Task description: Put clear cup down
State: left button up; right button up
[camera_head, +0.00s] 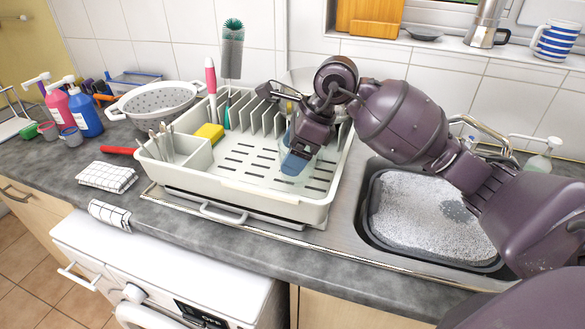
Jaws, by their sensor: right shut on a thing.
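The clear cup (284,150) is see-through and hard to make out. It is in my right gripper, inside the white dish rack (240,188), towards the rack's right side. My right gripper (299,151) points down into the rack and is shut on the cup. The gripper body hides much of the cup, and I cannot tell whether its base touches the rack floor. My left gripper is not in view.
The rack holds a yellow sponge (209,133), cutlery (163,142) and upright brushes (232,48). A foam-filled sink (425,215) lies to the right. A colander (154,104), bottles (86,118) and folded cloth (105,177) are to the left. The rack's front middle floor is clear.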

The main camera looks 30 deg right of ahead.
jog(key=shift+f, duration=2.15)
jog(key=shift+f, duration=0.1)
jog(key=o, duration=0.8)
jog(key=shift+o, duration=0.2)
jog(key=shift+r, duration=0.25)
jog(key=v, duration=1)
jog(key=shift+d+r, duration=0.2)
jog(key=shift+s+d+r, duration=0.2)
jog(key=shift+r, duration=0.35)
